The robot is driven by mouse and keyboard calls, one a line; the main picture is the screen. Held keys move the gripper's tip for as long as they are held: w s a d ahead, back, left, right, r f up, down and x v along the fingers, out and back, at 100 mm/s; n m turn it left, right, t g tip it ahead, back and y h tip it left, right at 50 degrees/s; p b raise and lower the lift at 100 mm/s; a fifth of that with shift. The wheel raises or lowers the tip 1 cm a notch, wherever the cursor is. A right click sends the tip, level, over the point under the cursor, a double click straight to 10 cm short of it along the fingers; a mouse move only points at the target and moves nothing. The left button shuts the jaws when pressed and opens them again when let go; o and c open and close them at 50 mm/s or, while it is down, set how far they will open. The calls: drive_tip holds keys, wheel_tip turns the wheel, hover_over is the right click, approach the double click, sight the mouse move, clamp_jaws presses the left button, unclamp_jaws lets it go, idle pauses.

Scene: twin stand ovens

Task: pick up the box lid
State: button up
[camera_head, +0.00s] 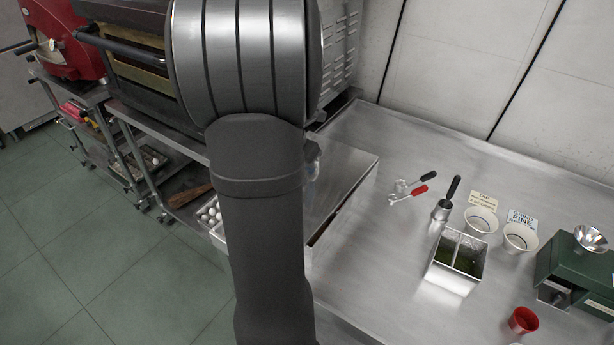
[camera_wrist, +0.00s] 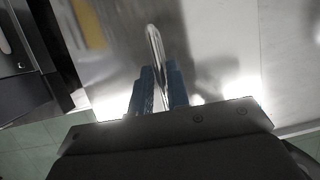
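The box lid (camera_head: 345,168) is a flat, shiny metal plate on the metal box at the left end of the counter. My arm hides part of it in the head view. In the wrist view the lid (camera_wrist: 112,70) fills the left middle, and its bright looped handle (camera_wrist: 154,45) stands between my blue fingertips. My gripper (camera_wrist: 159,85) has its fingers close together, one on each side of the handle, with no clear gap showing. In the head view only a small bluish bit of my gripper (camera_head: 312,160) shows beside my arm. A dark slot shows along the box's near right edge.
White eggs (camera_head: 209,212) sit just left of the box. To the right on the counter stand a metal two-part container (camera_head: 456,262), two bowls (camera_head: 480,220) (camera_head: 520,238), red- and black-handled tools (camera_head: 412,188), a red cup (camera_head: 522,320) and a green box (camera_head: 575,265). An oven (camera_head: 140,60) stands behind left.

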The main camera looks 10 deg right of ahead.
clamp_jaws()
drive_tip(key=shift+r, duration=0.1)
drive_tip(key=shift+r, duration=0.45)
wheel_tip(320, 180, up, 4)
drive_tip(key=shift+d+f, duration=0.1)
drive_tip(key=shift+f, duration=0.15)
drive_tip(key=s+d+r, duration=0.6)
drive_tip(key=s+d, duration=0.2)
drive_tip(key=shift+w+a+f, duration=1.15)
drive_tip(key=shift+a+f, duration=0.05)
drive_tip(key=shift+f, duration=0.4)
drive_tip(key=shift+w+a+f, duration=1.15)
drive_tip(key=shift+w+f, duration=0.05)
drive_tip(key=shift+f, duration=0.4)
drive_tip(key=shift+w+a+f, duration=1.15)
drive_tip(key=shift+a+f, duration=0.05)
drive_tip(key=shift+f, duration=0.4)
drive_tip(key=shift+f, duration=0.6)
